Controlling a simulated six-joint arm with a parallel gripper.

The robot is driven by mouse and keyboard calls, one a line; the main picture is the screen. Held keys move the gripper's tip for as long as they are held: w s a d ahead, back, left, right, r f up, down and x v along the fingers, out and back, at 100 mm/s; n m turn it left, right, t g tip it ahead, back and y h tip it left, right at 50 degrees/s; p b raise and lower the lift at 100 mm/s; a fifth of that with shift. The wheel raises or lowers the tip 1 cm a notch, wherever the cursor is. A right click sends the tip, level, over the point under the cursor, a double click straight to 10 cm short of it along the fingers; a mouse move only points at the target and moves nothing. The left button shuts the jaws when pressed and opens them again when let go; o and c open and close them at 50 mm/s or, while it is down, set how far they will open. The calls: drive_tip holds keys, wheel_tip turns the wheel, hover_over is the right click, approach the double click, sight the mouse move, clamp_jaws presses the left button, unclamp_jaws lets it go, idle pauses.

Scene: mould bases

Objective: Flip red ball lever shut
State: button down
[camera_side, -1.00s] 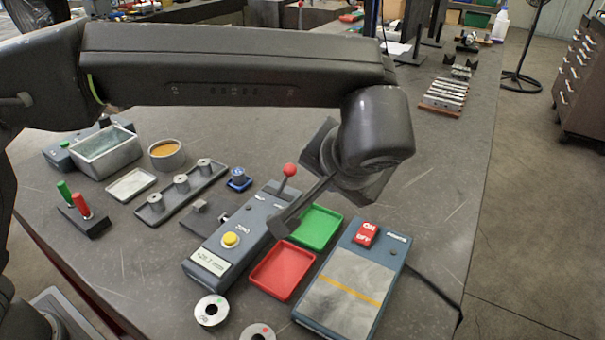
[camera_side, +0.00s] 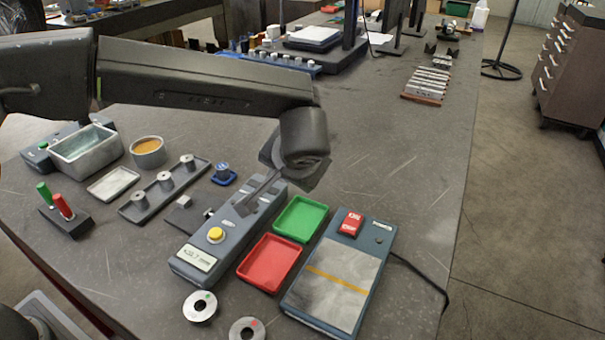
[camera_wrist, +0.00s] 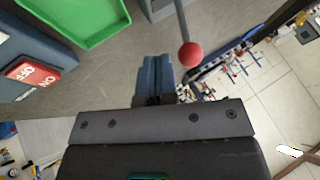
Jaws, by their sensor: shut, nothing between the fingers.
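The red ball lever shows in the wrist view as a red ball (camera_wrist: 190,55) on a thin grey rod, just right of my shut, empty fingers (camera_wrist: 156,65). A small gap shows between ball and fingers there; I cannot tell if they touch at depth. In the side view the ball is hidden behind my wrist and gripper (camera_side: 246,204). The lever's grey-blue box (camera_side: 229,246), with a yellow button (camera_side: 215,235) and a display, lies under my gripper.
A green tray (camera_side: 300,219) and a red tray (camera_side: 268,263) lie right of the box. Beyond them is a panel (camera_side: 335,283) with a red ON/OFF switch (camera_side: 350,224). A rack with several metal posts (camera_side: 166,181) stands left. Two metal rings lie in front.

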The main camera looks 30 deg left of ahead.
drive_tip(key=shift+a, duration=0.3)
drive_tip(key=shift+r, duration=0.1)
drive_tip(key=shift+a+r+h, duration=0.15)
drive_tip(key=shift+a+h, duration=0.15)
drive_tip(key=shift+a+r, duration=0.1)
drive_tip(key=a+r+n+h, duration=0.1)
drive_tip(key=a+h, duration=0.2)
drive_tip(key=a, duration=0.4)
drive_tip(key=shift+a+r+h, duration=0.25)
drive_tip(key=shift+h, duration=0.05)
idle(0.4)
drive_tip(key=shift+a+f, duration=0.1)
drive_tip(key=shift+a, duration=0.05)
idle(0.4)
